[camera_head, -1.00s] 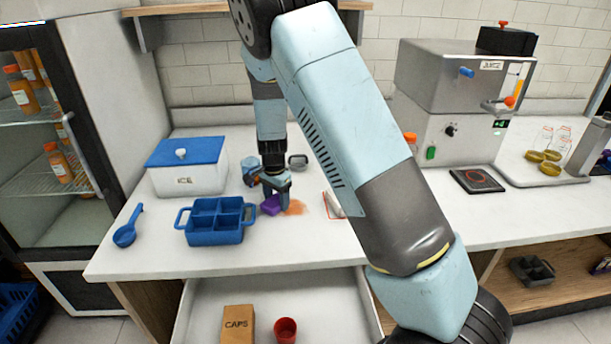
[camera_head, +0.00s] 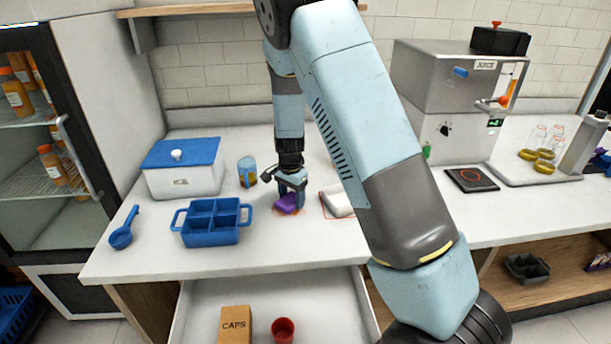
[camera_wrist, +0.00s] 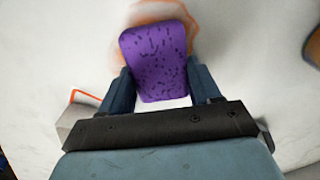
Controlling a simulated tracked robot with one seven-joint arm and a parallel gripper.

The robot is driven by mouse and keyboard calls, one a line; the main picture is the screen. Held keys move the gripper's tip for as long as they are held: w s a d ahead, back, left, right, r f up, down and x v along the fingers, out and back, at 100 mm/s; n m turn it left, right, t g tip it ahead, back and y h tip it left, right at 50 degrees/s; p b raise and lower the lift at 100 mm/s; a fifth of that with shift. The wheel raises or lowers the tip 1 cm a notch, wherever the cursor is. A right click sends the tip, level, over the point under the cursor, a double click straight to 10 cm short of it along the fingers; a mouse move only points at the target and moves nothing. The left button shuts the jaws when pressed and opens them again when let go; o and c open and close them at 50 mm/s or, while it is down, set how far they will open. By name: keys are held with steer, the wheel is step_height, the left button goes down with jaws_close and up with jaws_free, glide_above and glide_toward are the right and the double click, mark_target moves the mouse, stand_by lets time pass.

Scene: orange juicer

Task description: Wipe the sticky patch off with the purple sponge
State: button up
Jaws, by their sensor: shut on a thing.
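The purple sponge (camera_head: 288,203) is on the white counter, right of the blue divided tray. My gripper (camera_head: 291,189) points down and is shut on it. In the wrist view the speckled sponge (camera_wrist: 158,60) sits between the two dark fingers (camera_wrist: 163,88). The orange-brown sticky patch (camera_wrist: 150,12) shows as a stained rim beyond and beside the sponge, which covers part of it. In the head view only a faint orange trace of the patch shows around the sponge. I cannot tell how much stain lies under the sponge.
The blue divided tray (camera_head: 211,234) stands close on the left. A glass with blue and amber (camera_head: 247,171) and the white ice box (camera_head: 185,181) are behind. A white block in a red outline (camera_head: 337,201) is close on the right. An open drawer (camera_head: 260,297) is below.

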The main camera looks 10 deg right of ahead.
mark_target(306, 204)
steer(key=shift+s+d+f, duration=0.1)
steer(key=shift+d+f, duration=0.05)
steer(key=shift+d, duration=0.35)
steer(key=shift+d+r, duration=0.25)
steer(key=shift+d, duration=0.45)
steer(key=shift+d+f, duration=0.15)
steer(key=shift+d, duration=0.55)
steer(key=shift+s+d, duration=0.1)
steer(key=shift+d, duration=0.25)
step_height(306, 204, up, 3)
steer(key=shift+r, duration=0.45)
steer(key=shift+a+r, duration=0.1)
steer(key=shift+r, duration=2)
